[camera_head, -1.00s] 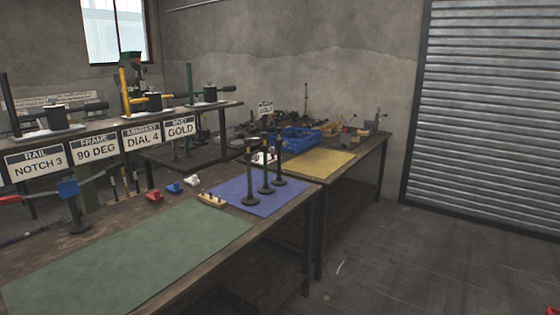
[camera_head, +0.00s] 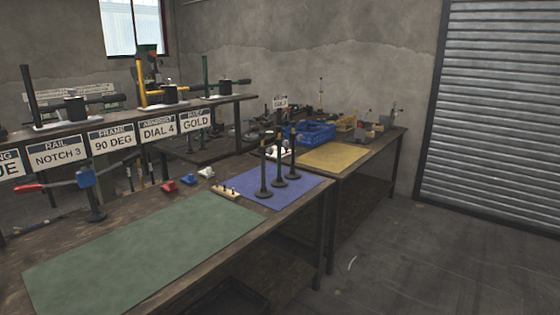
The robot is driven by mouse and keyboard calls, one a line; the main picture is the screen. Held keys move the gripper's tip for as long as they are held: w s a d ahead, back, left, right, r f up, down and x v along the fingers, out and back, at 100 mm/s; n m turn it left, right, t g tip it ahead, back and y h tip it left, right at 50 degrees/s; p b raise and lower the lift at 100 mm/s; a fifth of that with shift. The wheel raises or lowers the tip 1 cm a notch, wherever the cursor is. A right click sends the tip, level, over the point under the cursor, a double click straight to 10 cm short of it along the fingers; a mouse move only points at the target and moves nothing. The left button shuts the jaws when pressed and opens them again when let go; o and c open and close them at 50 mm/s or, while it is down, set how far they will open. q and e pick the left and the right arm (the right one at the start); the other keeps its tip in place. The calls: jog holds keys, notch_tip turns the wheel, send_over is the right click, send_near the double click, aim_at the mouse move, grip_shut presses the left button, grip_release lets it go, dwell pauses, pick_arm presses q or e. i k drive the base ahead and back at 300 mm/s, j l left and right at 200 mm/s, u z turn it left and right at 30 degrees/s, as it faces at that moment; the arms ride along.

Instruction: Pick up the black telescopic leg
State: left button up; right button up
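Three slim black upright legs with round bases stand in a row on the blue mat (camera_head: 303,193). The front one (camera_head: 264,172) is nearest, the middle one (camera_head: 280,163) is just behind it, and the rear one (camera_head: 295,156) stands farthest back. All three look dark and alike at this size, and I cannot tell which of them is telescopic. Neither of my grippers is in view, and nothing touches the legs.
A green mat (camera_head: 140,260) lies bare at the front of the table. Small red, blue and white parts and a wooden peg block (camera_head: 226,192) sit left of the legs. Behind are a yellow mat (camera_head: 335,158) and blue crate (camera_head: 310,134). Open floor (camera_head: 440,260) lies right.

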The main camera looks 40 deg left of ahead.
aim_at(292, 174)
jog(key=u, duration=2.8)
jog(key=z, duration=1.65)
jog(key=i+l, duration=0.2)
jog(key=i, duration=0.2)
jog(key=i+l+z, duration=0.15)
jog(key=i, duration=0.25)
jog(key=i+l, duration=0.25)
jog(key=i, duration=0.15)
jog(key=i+l+z, duration=0.1)
jog(key=i, duration=0.3)
jog(key=l, duration=0.1)
